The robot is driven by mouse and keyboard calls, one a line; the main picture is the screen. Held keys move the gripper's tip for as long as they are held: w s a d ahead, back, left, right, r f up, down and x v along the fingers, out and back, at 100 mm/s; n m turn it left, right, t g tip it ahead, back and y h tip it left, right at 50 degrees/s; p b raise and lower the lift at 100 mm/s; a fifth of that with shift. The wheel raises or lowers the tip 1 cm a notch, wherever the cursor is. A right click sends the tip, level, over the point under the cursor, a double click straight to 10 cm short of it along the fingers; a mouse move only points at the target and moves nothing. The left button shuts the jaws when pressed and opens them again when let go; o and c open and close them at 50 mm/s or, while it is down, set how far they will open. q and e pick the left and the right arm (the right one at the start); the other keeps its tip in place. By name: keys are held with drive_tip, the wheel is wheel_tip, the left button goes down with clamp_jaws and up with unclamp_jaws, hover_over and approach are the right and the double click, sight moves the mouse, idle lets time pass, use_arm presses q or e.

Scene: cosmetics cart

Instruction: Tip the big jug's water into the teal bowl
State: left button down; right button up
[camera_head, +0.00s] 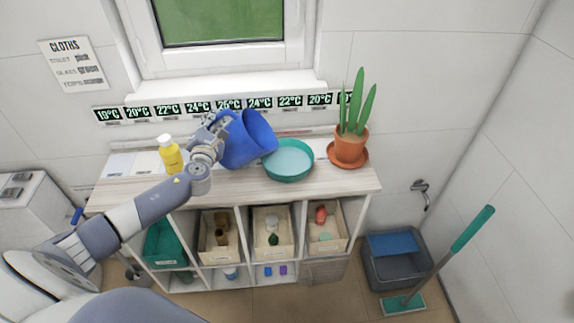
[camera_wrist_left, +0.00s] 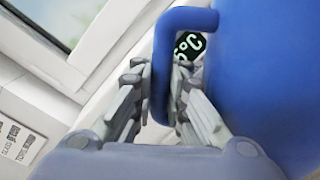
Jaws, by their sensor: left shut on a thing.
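The big blue jug (camera_head: 248,139) is tilted to the right above the shelf top, its open mouth toward the teal bowl (camera_head: 289,174). The teal bowl stands on the shelf top just right of the jug and holds something pale blue that looks like water. My left gripper (camera_head: 213,130) is shut on the jug's handle at its left side. In the left wrist view the fingers (camera_wrist_left: 160,100) close around the blue handle (camera_wrist_left: 163,60), with the jug's body (camera_wrist_left: 265,80) on the right. No stream of water can be made out. My right gripper does not show.
A yellow bottle (camera_head: 170,154) stands left of the jug, close to my left arm. A potted cactus (camera_head: 350,145) stands right of the bowl. Temperature displays (camera_head: 229,104) line the wall behind. A grey bin (camera_head: 396,262) and a teal mop (camera_head: 436,262) are on the right.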

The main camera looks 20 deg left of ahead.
use_arm(q)
drive_tip(key=shift+w+r, duration=0.1)
drive_tip(key=shift+r, duration=0.2)
drive_tip(key=shift+s+a+f+n+b, duration=0.25)
drive_tip(key=shift+a+f+n+b, duration=0.1)
drive_tip(key=shift+f+n+b, duration=0.2)
wheel_tip(320, 180, down, 4)
drive_tip(key=s+a+n+b, duration=0.1)
drive_tip(key=a+n+b, duration=0.2)
drive_tip(key=b, duration=0.2)
drive_tip(key=s+a+r+n+p, duration=0.2)
drive_tip(key=a+r+n+p, duration=0.1)
drive_tip(key=r+n, duration=0.3)
drive_tip(key=shift+r+p, duration=0.8)
drive_tip(key=shift+r, duration=0.2)
